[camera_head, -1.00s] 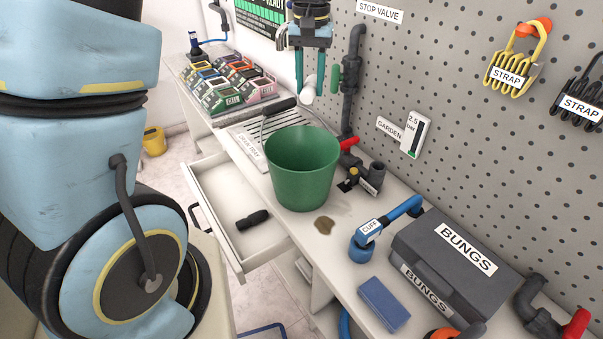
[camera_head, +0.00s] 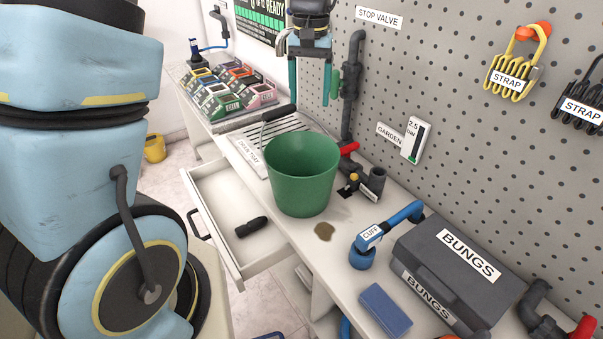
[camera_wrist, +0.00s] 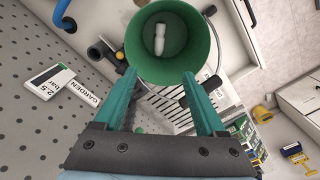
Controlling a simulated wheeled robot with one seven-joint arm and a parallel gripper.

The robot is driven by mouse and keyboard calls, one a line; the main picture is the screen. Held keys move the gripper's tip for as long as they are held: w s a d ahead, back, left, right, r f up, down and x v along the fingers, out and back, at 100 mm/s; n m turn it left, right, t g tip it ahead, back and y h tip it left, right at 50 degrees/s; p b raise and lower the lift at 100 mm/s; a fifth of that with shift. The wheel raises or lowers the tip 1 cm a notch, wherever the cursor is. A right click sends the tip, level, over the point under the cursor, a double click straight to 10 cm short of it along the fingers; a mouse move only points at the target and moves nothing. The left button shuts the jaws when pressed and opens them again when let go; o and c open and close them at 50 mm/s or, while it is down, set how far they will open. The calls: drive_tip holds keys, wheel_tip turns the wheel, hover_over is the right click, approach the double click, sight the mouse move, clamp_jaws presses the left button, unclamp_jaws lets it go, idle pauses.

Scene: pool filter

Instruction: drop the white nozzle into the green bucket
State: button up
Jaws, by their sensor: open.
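The green bucket (camera_head: 302,182) stands upright on the bench, in front of the drain tray. In the wrist view the bucket (camera_wrist: 198,67) lies beyond the fingertips, its mouth facing the camera. The white nozzle (camera_wrist: 159,40) is inside the bucket in the wrist view; the bucket wall hides it in the head view. My gripper (camera_head: 306,98) is above and behind the bucket in the head view, its teal fingers pointing down. The wrist view shows the fingers (camera_wrist: 165,82) apart with nothing between them.
An open drawer (camera_head: 215,215) holding a black nozzle (camera_head: 251,227) juts out left of the bucket. A blue cuff tool (camera_head: 385,236), a grey BUNGS case (camera_head: 455,262) and a blue block (camera_head: 385,310) lie to the right. A pegboard (camera_head: 470,130) stands behind the bench.

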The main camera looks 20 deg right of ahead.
wheel_tip(320, 180, up, 11)
drive_tip(key=b, duration=0.2)
drive_tip(key=shift+f, duration=0.2)
drive_tip(key=w+a+f+n, duration=0.1)
drive_tip(key=a+f, duration=0.3)
drive_tip(key=a, duration=0.3)
drive_tip(key=a+f+n, duration=0.1)
drive_tip(key=a+f, duration=0.3)
drive_tip(key=a, duration=0.3)
drive_tip(key=s+a+f+n, duration=0.1)
drive_tip(key=s+a+f, duration=0.2)
drive_tip(key=a, duration=0.4)
drive_tip(key=s+a+f+n+t, duration=0.1)
drive_tip(key=s+a+f, duration=0.3)
drive_tip(key=a+f, duration=0.1)
drive_tip(key=shift+a+n+t, duration=0.3)
drive_tip(key=shift+a, duration=0.55)
drive_tip(key=shift+f, duration=0.1)
